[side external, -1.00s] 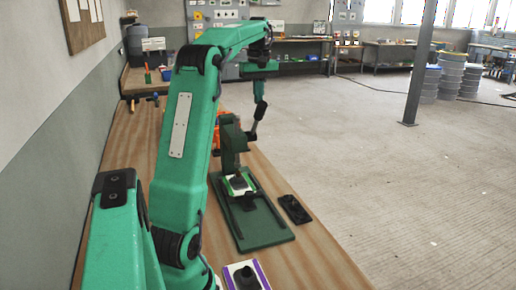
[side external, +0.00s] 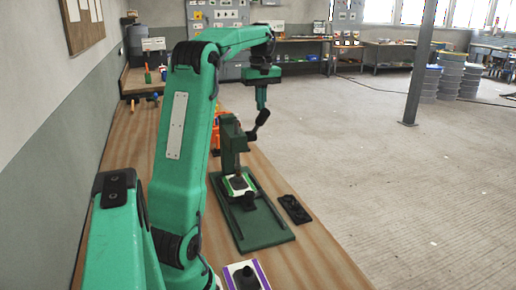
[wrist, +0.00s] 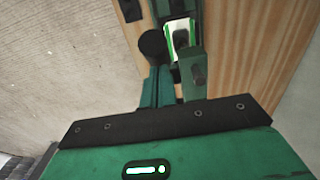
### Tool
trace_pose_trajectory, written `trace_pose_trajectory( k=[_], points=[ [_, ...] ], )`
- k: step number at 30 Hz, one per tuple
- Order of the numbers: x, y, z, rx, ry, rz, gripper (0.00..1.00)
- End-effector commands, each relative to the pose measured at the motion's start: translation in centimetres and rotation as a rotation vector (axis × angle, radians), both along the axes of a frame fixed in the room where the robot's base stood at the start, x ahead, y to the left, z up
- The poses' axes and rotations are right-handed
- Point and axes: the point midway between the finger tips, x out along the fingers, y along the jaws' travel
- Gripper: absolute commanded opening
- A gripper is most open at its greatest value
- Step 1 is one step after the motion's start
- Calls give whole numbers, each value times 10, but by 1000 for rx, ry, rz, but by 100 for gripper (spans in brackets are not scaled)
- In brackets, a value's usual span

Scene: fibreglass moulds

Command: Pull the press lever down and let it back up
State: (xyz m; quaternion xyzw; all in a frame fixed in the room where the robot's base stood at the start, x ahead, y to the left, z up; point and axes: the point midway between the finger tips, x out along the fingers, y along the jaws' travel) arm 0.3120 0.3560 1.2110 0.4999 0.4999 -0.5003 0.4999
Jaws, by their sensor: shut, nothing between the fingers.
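The green press (side external: 233,142) stands upright on its green base plate. Its lever (side external: 258,126) slants up to the right and ends in a black knob (side external: 263,117). My gripper (side external: 261,106) is shut and empty, pointing down, its fingertips right at the top of the knob in the side view; I cannot tell whether they touch. In the wrist view the black knob (wrist: 152,45) shows beyond the dark edge of my gripper's body. A white piece with a green border (side external: 238,183) lies under the press; it also shows in the wrist view (wrist: 181,30).
The base plate (side external: 266,232) lies on the wooden bench (side external: 318,262). A black part (side external: 293,208) lies to its right, and a purple-edged white mould (side external: 232,272) is in front. Something orange (side external: 214,124) is behind the press, partly hidden. The floor to the right is open.

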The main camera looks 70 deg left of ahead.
Motion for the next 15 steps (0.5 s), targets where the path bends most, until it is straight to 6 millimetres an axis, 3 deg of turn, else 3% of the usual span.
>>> trace_pose_trajectory(
  k=[15],
  points=[
    [0, -13, -9, 0, 0, 0, 0]
  ],
)
